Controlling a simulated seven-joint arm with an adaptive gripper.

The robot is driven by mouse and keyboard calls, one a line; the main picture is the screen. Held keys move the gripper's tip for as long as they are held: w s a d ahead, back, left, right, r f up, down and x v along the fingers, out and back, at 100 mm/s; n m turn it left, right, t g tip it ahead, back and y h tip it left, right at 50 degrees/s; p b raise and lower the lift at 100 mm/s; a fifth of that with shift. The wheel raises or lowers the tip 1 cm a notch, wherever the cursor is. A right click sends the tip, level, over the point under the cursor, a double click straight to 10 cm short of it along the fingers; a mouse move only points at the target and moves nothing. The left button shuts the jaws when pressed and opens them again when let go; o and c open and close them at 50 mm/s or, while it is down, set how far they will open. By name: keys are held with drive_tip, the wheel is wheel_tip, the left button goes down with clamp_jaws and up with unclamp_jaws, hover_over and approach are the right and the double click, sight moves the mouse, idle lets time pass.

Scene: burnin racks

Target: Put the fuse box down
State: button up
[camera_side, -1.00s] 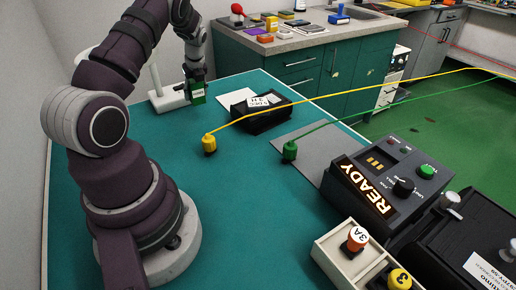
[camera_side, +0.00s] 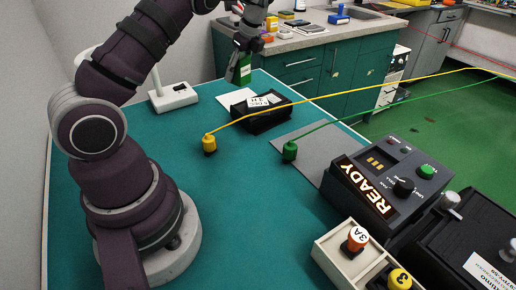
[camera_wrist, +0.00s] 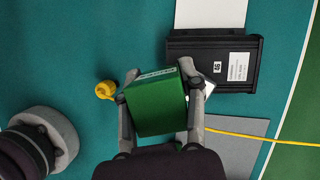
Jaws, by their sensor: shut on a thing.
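My gripper (camera_side: 248,44) is shut on a green box, the fuse box (camera_side: 240,70), and holds it raised above the far edge of the teal table. In the wrist view the fuse box (camera_wrist: 156,108) sits between the two fingers of my gripper (camera_wrist: 158,95), with a pale label strip along its top edge. A flat white sheet (camera_side: 232,97) lies on the table below it in the side view. The sheet also shows at the top of the wrist view (camera_wrist: 212,12). The underside of the fuse box is hidden.
A black box with white labels (camera_side: 270,121) lies beside the sheet. A yellow plug (camera_side: 209,144) and a green plug (camera_side: 289,150) trail cables. A grey mat (camera_side: 318,170), a READY control unit (camera_side: 365,190) and a white-based stand (camera_side: 174,98) are nearby. The table's middle is clear.

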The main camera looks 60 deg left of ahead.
drive_tip(key=w+d+n+g, duration=0.1)
drive_tip(key=w+d+n, duration=0.2)
drive_tip(key=d, duration=0.8)
wheel_tip(320, 180, up, 2)
drive_tip(key=n+g+h, duration=0.2)
drive_tip(key=n+h, duration=0.2)
drive_tip(key=n, duration=0.7)
hover_over(289, 285)
drive_tip(key=f, duration=1.4)
drive_tip(key=shift+s+d+f, duration=0.3)
drive_tip(key=shift+s+f, duration=0.05)
drive_tip(key=shift+f, duration=0.05)
drive_tip(key=o, duration=1.1)
drive_tip(key=shift+o, duration=0.2)
